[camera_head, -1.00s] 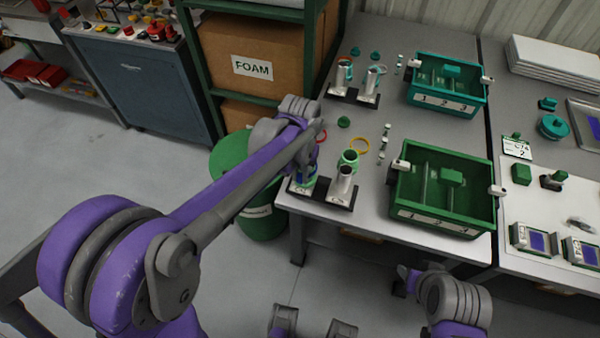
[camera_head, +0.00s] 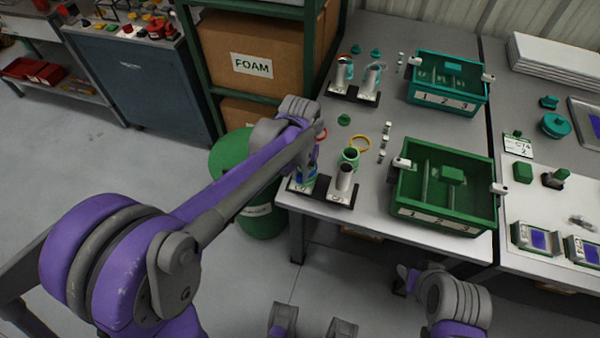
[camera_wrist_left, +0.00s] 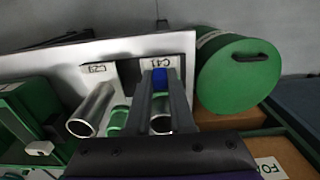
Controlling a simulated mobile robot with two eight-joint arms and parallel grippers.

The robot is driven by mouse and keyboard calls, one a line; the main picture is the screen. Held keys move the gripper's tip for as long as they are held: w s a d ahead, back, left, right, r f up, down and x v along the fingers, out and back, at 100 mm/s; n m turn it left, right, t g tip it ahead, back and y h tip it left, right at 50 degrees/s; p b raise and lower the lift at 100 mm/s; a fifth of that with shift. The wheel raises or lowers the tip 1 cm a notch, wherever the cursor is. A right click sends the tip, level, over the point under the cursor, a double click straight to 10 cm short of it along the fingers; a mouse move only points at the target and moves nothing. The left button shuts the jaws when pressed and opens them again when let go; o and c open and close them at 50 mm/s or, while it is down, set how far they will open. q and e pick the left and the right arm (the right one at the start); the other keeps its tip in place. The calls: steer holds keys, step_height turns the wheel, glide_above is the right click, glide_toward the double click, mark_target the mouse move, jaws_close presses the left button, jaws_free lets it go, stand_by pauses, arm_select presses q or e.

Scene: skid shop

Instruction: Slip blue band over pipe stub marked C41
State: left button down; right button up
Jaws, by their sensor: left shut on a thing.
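The pipe stub marked C41 (camera_wrist_left: 161,124) stands on a base plate at the table's left corner, partly hidden by my gripper. Its C41 label (camera_wrist_left: 150,60) is readable in the wrist view. My left gripper (camera_wrist_left: 159,72) reaches down along this stub with a finger on each side. The blue band (camera_wrist_left: 160,79) shows between the fingertips, low near the stub's foot. The fingers hide its sides, so I cannot tell whether it fully surrounds the stub. In the head view, my left gripper (camera_head: 308,168) is over the left stub.
A second metal stub (camera_head: 343,183) stands close beside on the same plate. A green crate (camera_head: 445,218) is to the right. A green drum (camera_head: 263,222) stands beside the table.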

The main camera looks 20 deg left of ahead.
arm_select(q)
steer(key=shift+f, duration=0.2)
steer(key=shift+f+b, duration=0.3)
steer(key=shift+b, duration=0.05)
steer(key=shift+f, duration=0.15)
stand_by(0.4)
steer(key=shift+f+b, duration=0.35)
steer(key=shift+f, duration=0.3)
stand_by(0.4)
steer(key=shift+c, duration=1.5)
jaws_free()
steer(key=shift+r, duration=0.15)
